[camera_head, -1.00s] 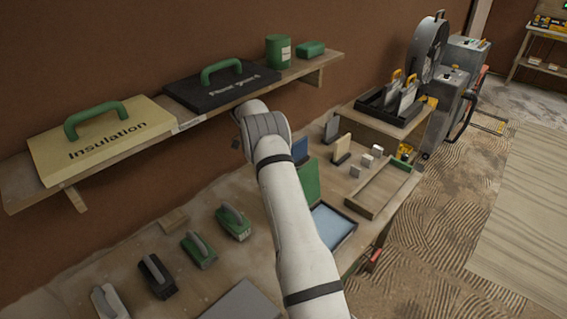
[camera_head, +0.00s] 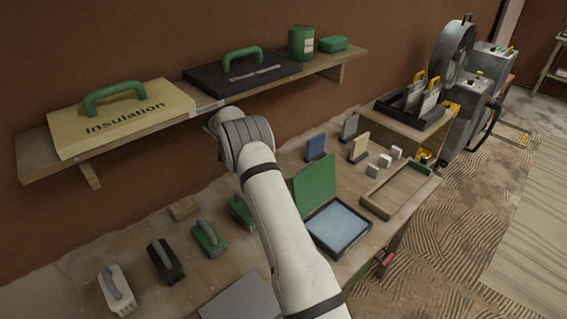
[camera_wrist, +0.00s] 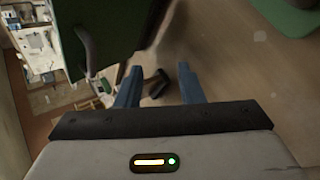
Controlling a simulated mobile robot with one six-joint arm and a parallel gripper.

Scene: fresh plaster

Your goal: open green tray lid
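The tray (camera_head: 309,214) sits on the workbench in the head view, a shallow dark box with a pale blue inside. Its green lid (camera_head: 314,183) stands up steeply along the back edge, so the inside shows. My arm passes to the left of the tray and lid in that view and hides my gripper. In the wrist view my gripper (camera_wrist: 160,88) has its two blue fingers apart, with nothing held between them. A dark green panel (camera_wrist: 110,28) with a grey curved part is beyond the left finger; I cannot tell whether it is the lid.
Green and dark floats (camera_head: 209,238) with grey handles lie at the bench's left. An open wooden tray (camera_head: 400,190) and small blocks (camera_head: 384,161) are right of the green-lidded tray. A shelf (camera_head: 40,152) above holds a box marked Insulation (camera_head: 120,118) and a black case (camera_head: 243,75).

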